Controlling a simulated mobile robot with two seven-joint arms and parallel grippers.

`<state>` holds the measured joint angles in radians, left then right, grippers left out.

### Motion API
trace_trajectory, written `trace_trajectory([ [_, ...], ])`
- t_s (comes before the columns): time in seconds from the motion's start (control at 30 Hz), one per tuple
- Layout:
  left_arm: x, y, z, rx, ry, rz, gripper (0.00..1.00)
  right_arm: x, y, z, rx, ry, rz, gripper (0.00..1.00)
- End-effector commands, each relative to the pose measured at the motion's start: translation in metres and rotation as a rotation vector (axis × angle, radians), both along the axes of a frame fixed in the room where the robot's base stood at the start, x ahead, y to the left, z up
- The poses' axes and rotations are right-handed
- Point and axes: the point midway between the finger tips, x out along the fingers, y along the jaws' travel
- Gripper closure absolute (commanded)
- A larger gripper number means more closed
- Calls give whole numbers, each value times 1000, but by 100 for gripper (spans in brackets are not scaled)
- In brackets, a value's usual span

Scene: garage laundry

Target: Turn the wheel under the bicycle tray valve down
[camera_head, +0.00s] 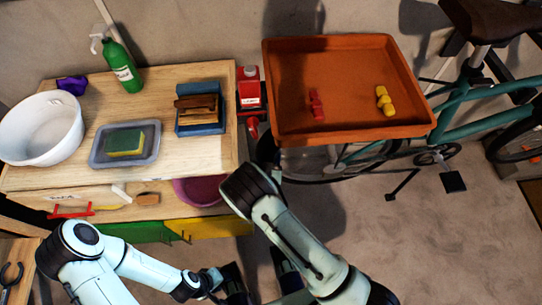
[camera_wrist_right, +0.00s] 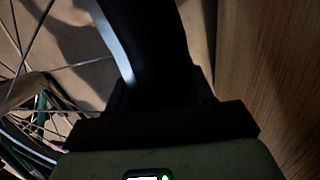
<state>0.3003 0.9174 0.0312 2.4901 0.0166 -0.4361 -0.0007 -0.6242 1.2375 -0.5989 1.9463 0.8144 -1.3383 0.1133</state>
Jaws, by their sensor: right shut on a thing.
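The orange tray (camera_head: 350,60) sits above the bicycle (camera_head: 462,100). Under it, part of the bicycle wheel (camera_head: 325,180) shows; the tray and my right arm hide the rest. In the right wrist view the wheel's dark tyre (camera_wrist_right: 150,45) runs down between the fingers of my right gripper (camera_wrist_right: 165,95), which is shut on it. Spokes show to the left of the tyre. The right gripper is hidden behind its own arm in the head view. I cannot make out the valve. My left gripper (camera_head: 235,285) is low at the bottom centre, dark, its jaws unclear.
Red (camera_head: 316,104) and yellow (camera_head: 384,100) items lie in the tray. The wooden cabinet (camera_head: 165,90) at left bears a white basin (camera_head: 40,130), a green bottle (camera_head: 120,65) and a sponge tray (camera_head: 95,158). A wooden surface (camera_wrist_right: 270,60) stands close right of the right gripper.

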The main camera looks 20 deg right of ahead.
Motion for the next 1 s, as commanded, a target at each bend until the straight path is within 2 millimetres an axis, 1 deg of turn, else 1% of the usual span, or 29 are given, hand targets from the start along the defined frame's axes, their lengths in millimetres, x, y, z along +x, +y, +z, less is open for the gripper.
trace_trajectory([
  [0.13,-1,0,3,0,3,0,57,-1,1,3,23,-1,1,100],
  [0.5,-1,1,2,1,4,0,57,-1,1,3,28,-1,1,100],
  [0.53,-1,1,2,1,4,0,57,-1,1,3,28,-1,1,45],
  [0.57,-1,1,2,1,4,0,57,-1,1,3,28,-1,1,36],
  [0.6,-1,1,2,1,4,0,57,-1,1,3,27,-2,1,29],
  [0.87,-1,1,2,1,4,0,57,-1,1,4,25,-4,2,29],
  [1.0,-1,1,4,1,4,0,57,-8,4,6,25,-3,3,29],
])
